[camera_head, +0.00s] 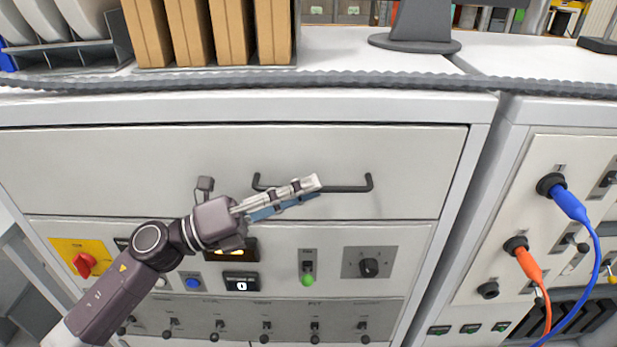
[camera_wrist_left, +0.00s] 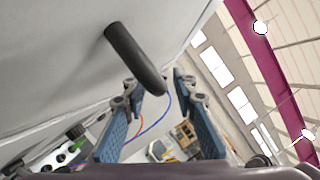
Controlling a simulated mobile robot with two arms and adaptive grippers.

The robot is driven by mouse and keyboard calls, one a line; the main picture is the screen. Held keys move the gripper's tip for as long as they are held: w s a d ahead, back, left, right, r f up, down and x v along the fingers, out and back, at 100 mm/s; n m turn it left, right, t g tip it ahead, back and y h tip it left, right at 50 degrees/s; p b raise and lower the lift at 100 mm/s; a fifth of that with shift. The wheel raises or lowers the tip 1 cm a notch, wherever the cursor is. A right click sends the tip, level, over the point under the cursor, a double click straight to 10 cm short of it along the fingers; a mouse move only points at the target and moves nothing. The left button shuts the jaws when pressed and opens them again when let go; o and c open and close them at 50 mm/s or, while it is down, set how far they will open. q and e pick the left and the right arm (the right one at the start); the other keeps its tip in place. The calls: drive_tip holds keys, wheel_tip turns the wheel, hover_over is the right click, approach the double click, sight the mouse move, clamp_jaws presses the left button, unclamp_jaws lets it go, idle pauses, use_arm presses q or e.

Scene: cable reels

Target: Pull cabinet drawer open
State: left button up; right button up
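The cabinet drawer (camera_head: 120,165) is a wide white front panel, shut flush in the cabinet. Its dark bar handle (camera_head: 345,189) is mounted at the middle right of the panel. My left gripper (camera_head: 310,190) reaches in from the lower left and overlaps the middle of the handle, hiding part of it. In the left wrist view, the two blue-padded fingers (camera_wrist_left: 157,90) are spread apart. The dark handle (camera_wrist_left: 130,52) extends toward the gap between their tips, with no clear contact. The drawer front (camera_wrist_left: 50,60) fills the upper left there. My right gripper is not in view.
Below the drawer is a control panel (camera_head: 320,240) with a red knob (camera_head: 84,265), switches and buttons. Brown binders (camera_head: 187,30) and a monitor stand (camera_head: 415,40) are on the cabinet top. Blue (camera_head: 570,203) and orange (camera_head: 529,264) cables plug into the right-hand cabinet.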

use_arm(q)
drive_tip(key=shift+w+d+r, duration=0.1)
drive_tip(key=shift+d+r, duration=0.1)
drive_tip(key=shift+d, duration=0.2)
drive_tip(key=shift+f, duration=0.1)
clamp_jaws()
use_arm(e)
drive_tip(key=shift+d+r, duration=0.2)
